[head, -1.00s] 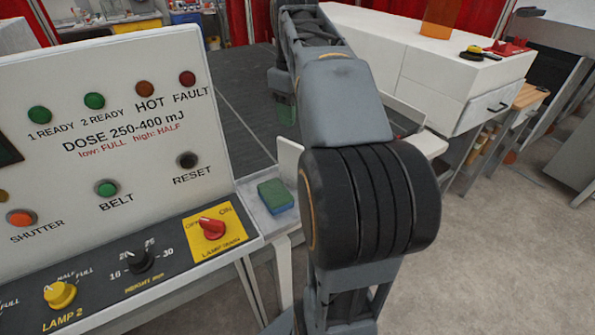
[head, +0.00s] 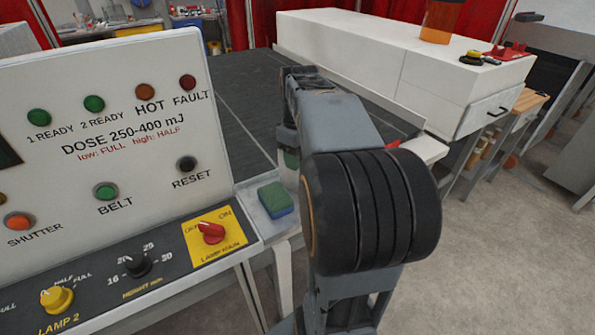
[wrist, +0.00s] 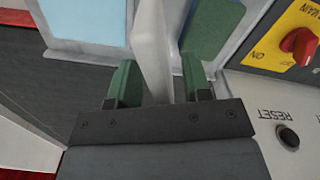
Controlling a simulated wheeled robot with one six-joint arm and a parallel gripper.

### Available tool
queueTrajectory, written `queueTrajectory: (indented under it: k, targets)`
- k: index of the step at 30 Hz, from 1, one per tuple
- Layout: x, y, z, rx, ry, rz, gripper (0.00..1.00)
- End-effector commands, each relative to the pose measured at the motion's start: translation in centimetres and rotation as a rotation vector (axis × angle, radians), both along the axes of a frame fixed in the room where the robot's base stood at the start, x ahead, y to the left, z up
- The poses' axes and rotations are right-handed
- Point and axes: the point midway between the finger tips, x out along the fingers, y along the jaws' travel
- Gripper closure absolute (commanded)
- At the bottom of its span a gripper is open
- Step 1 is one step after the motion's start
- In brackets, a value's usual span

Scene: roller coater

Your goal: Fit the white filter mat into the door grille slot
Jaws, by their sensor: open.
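My gripper (wrist: 158,88) is open in the wrist view, with one green-padded finger on each side of an upright white panel edge (wrist: 152,45). I cannot tell whether the fingers touch that panel or whether it is the filter mat. I cannot make out a white filter mat or the door grille slot for certain in either view.
A green-and-blue sponge (head: 275,199) lies on the ledge beside the control panel (head: 110,130); it also shows in the wrist view (wrist: 212,28). A pale blue flat surface (wrist: 85,20) is at upper left there. The dark belt (head: 235,110) is clear. A white housing (head: 400,65) stands behind.

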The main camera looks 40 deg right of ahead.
Motion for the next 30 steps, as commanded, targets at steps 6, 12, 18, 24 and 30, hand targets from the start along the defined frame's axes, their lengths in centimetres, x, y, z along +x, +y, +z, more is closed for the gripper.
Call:
queueTrajectory:
  k: [6,12,18,24,30]
  targets:
    - [-0.01,0.03,-1.27,-0.001,0.0,0.0,0.55]
    - [0.0,0.03,-1.28,-0.001,-0.001,0.0,0.55]
    - [0.0,0.03,-1.26,-0.001,0.0,0.0,0.74]
    - [0.0,0.03,-1.26,-0.001,0.0,0.0,0.94]
    - [0.0,0.03,-1.24,-0.001,-0.001,0.0,1.0]
